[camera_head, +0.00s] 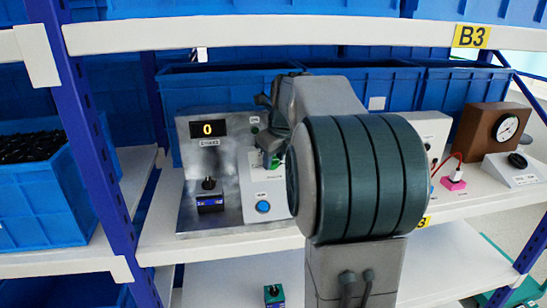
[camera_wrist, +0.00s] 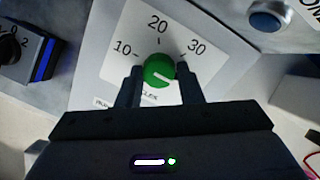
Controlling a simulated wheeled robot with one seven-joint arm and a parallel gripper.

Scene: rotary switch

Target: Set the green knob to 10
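The green knob (camera_wrist: 158,72) sits on a white dial plate (camera_wrist: 118,71) marked 10, 20 and 30. A white line on the knob slants toward the lower right in the wrist view. My gripper (camera_wrist: 159,76) has one finger on each side of the knob, and both fingers appear to touch it. In the head view my gripper (camera_head: 268,130) is in front of the panel, largely hidden behind my arm. A little of the green knob (camera_head: 275,162) shows below it. The display (camera_head: 208,129) on the metal panel reads 0.
A black switch with a blue base (camera_head: 209,198) is left of the dial, and a blue button (camera_head: 263,207) is below it. Blue bins (camera_head: 215,88) stand behind the panel. A brown gauge box (camera_head: 492,130) stands right on the shelf. A white shelf beam (camera_head: 300,33) runs above.

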